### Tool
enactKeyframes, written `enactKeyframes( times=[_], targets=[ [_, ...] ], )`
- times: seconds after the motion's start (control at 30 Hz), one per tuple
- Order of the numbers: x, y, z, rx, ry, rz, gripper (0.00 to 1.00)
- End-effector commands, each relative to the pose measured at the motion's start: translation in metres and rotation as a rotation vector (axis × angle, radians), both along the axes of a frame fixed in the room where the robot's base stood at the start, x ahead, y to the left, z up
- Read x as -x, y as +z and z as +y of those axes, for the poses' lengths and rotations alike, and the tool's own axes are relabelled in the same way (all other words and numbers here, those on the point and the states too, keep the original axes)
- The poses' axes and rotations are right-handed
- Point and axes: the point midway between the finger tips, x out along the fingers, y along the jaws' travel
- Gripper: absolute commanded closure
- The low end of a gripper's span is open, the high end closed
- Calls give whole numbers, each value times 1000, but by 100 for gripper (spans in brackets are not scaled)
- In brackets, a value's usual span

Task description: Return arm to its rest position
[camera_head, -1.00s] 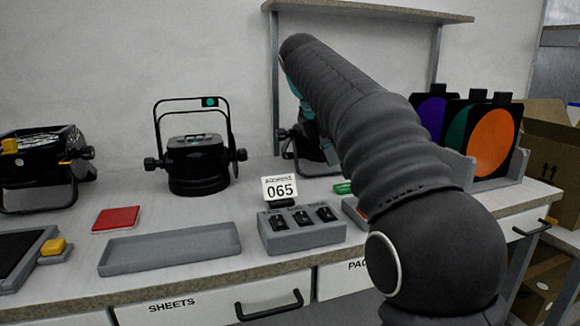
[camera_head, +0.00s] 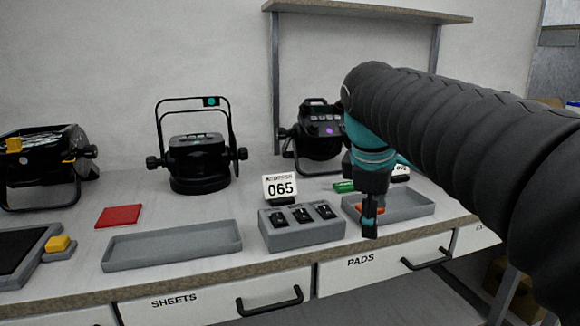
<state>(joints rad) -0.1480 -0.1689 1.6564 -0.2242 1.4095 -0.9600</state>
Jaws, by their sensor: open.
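My arm, in a ribbed dark sleeve, reaches in from the right edge of the head view and bends down at its teal wrist. My gripper (camera_head: 371,232) points down over the right grey tray (camera_head: 413,211), near its left end. The jaws are open, seen nearly edge-on, with no object visible between them. A small orange piece (camera_head: 362,207) shows in the tray just behind the fingers. I cannot tell whether the fingers touch the tray.
Par cans stand at the left (camera_head: 45,165), middle (camera_head: 198,160) and right (camera_head: 318,135). A switch box (camera_head: 302,234) with a 065 card (camera_head: 280,188) sits left of my gripper. A shelf (camera_head: 365,12) hangs above. The left tray (camera_head: 172,247) is empty.

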Motion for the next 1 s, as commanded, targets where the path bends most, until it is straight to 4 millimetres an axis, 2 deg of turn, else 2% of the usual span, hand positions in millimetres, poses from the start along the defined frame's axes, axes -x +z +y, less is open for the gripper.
enactKeyframes(
  times=[0.03,0.2,0.4,0.5,0.6,0.7,1.0],
  targets=[
    [18,-10,-4,-40,-73,-30,34],
    [67,-50,-10,-192,-340,-126,34],
    [122,-106,-12,-383,-663,-220,34],
    [143,-133,-12,-464,-802,-254,34],
    [158,-154,-12,-526,-906,-276,34],
    [165,-165,-11,-559,-960,-287,34],
    [165,-165,-11,-559,-960,-287,34]
  ],
)
